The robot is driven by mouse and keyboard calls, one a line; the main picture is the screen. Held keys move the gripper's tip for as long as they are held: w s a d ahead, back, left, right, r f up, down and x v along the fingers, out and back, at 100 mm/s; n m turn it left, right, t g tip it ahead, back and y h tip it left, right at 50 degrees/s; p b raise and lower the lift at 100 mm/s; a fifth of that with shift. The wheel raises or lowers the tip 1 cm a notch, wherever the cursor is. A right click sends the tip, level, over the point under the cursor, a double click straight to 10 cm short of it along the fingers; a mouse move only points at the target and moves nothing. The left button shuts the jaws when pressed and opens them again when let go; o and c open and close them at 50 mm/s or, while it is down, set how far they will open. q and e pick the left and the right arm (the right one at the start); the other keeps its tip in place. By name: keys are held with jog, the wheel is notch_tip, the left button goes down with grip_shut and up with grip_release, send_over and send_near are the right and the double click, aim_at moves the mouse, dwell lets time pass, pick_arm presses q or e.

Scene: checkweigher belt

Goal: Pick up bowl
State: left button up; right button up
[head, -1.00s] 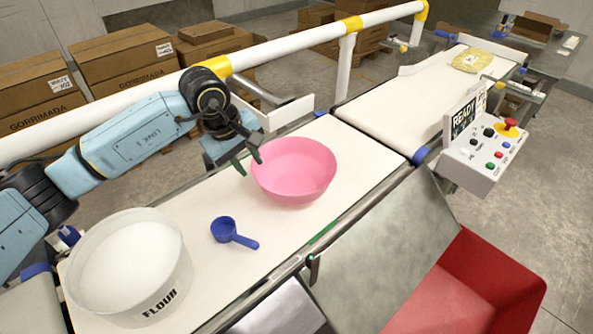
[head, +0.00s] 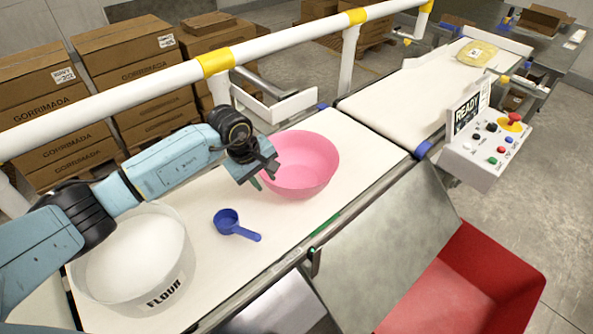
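The pink bowl (head: 302,172) stands upright and empty on the white belt. My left gripper (head: 262,179) is at the bowl's left rim, with its fingers pointing down. One fingertip shows outside the bowl's wall, and a dark finger part overlaps the rim. Whether the fingers press on the wall is too small to tell. The bowl still rests on the belt. My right gripper is not in view.
A blue scoop (head: 234,226) lies on the belt in front of the bowl. A tub of flour (head: 165,286) stands at the near left. A white rail (head: 290,42) runs behind the belt. A control box (head: 487,150) and red bin (head: 480,275) are on the right.

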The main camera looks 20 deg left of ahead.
pick_arm(q)
grip_shut()
